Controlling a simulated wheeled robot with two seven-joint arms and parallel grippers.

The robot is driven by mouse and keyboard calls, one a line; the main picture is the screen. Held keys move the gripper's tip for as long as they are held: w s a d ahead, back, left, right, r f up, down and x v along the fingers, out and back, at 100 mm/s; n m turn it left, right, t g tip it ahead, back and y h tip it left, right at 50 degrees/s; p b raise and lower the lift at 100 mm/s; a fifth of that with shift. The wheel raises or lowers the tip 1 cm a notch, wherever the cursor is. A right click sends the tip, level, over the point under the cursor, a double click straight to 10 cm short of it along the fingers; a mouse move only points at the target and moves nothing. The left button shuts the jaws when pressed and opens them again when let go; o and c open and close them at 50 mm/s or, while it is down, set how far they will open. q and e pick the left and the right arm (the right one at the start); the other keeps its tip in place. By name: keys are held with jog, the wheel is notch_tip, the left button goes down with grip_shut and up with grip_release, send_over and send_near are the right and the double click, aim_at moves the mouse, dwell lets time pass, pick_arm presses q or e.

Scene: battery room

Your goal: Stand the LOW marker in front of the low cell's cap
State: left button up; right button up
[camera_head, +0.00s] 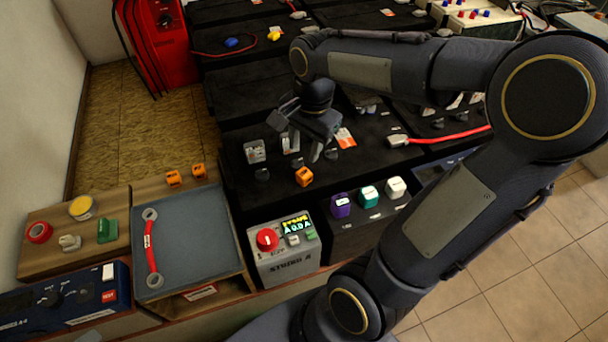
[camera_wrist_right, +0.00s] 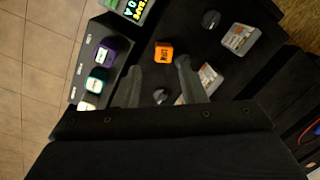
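The orange LOW marker (camera_head: 304,176) sits on the black battery top near its front edge, and its label reads LOW in the right wrist view (camera_wrist_right: 164,54). Dark round caps stand on the same top, one left of the marker (camera_head: 262,174) and one behind it to the right (camera_head: 331,153). The wrist view also shows caps (camera_wrist_right: 210,18) on either side. I cannot tell which belongs to the low cell. My right gripper (camera_head: 300,136) is open and empty above the battery, behind the marker. In the wrist view the marker shows just beyond its spread fingertips (camera_wrist_right: 158,64). My left gripper is not in view.
Grey terminal blocks (camera_head: 255,151) stand behind the caps. Purple, teal and white caps (camera_head: 368,196) and the STRING A box (camera_head: 283,252) stand in front. A blue-grey tray (camera_head: 190,222) holds a red link. Two more orange markers (camera_head: 173,178) sit on the wooden ledge at left.

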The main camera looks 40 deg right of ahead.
jog(key=s+a+n+t+y, duration=0.3)
jog(key=s+a+n+t, duration=0.1)
jog(key=s+a+n, duration=0.5)
jog(key=s+n, duration=0.2)
jog(key=n, duration=0.2)
jog(key=shift+s+a+r+t, duration=0.15)
jog(key=shift+s+r+t, duration=0.15)
jog(key=shift+s+r, duration=0.1)
notch_tip(320, 180, up, 10)
jog(key=p, duration=0.9)
jog(key=shift+f+p, duration=0.25)
jog(key=shift+p, duration=0.05)
